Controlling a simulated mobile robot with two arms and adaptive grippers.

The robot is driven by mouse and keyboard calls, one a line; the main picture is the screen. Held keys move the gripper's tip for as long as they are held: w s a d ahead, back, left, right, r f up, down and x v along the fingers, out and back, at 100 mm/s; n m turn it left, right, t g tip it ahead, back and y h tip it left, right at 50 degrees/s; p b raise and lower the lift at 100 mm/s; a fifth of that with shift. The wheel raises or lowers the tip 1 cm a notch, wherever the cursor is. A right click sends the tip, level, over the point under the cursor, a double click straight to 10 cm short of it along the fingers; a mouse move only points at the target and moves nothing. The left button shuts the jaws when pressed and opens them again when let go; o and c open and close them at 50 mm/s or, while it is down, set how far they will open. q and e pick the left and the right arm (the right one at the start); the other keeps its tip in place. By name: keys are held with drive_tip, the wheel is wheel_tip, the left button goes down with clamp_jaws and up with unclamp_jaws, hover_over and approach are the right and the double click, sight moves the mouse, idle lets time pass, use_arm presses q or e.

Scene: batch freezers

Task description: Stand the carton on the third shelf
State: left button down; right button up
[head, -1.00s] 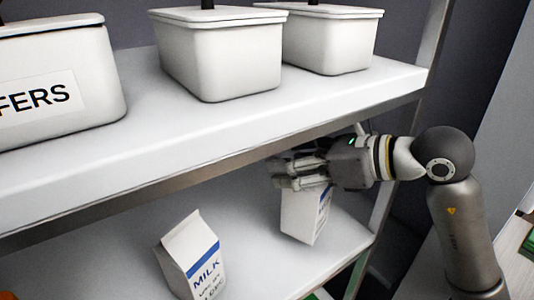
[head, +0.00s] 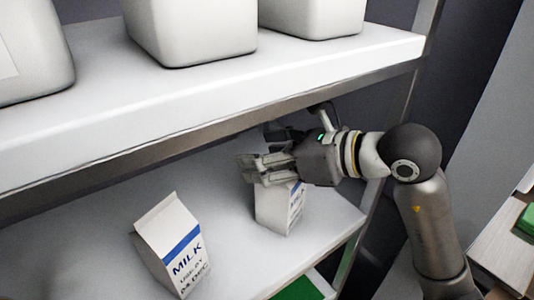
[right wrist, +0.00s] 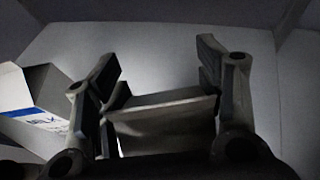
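A white milk carton with a blue band (head: 279,208) stands on the lower visible shelf (head: 235,262), near its right end. My right gripper (head: 272,150) is at the carton's top, with its fingers spread on either side. In the right wrist view the carton's grey, shaded top (right wrist: 160,112) lies between the two fingers (right wrist: 158,85), with a bright gap beside the left one. The fingers hide part of the carton's top in the head view. My left gripper is out of view.
A second milk carton (head: 170,247) stands on the same shelf to the left; it also shows in the right wrist view (right wrist: 30,105). The shelf above (head: 240,95) holds white tubs (head: 190,30) and overhangs my gripper. A post (head: 395,110) stands at the right.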

drive_tip(key=shift+o, duration=1.1)
drive_tip(key=shift+d, duration=0.2)
drive_tip(key=shift+o, duration=0.6)
drive_tip(key=shift+w+d, duration=0.15)
drive_tip(key=shift+r, duration=0.1)
drive_tip(key=shift+r+p, duration=0.2)
drive_tip(key=shift+p, duration=0.15)
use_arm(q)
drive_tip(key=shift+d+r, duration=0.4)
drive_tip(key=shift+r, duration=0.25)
use_arm(e)
drive_tip(key=v, duration=1.2)
use_arm(q)
drive_tip(key=shift+p, duration=0.3)
use_arm(e)
drive_tip(key=shift+f, duration=0.15)
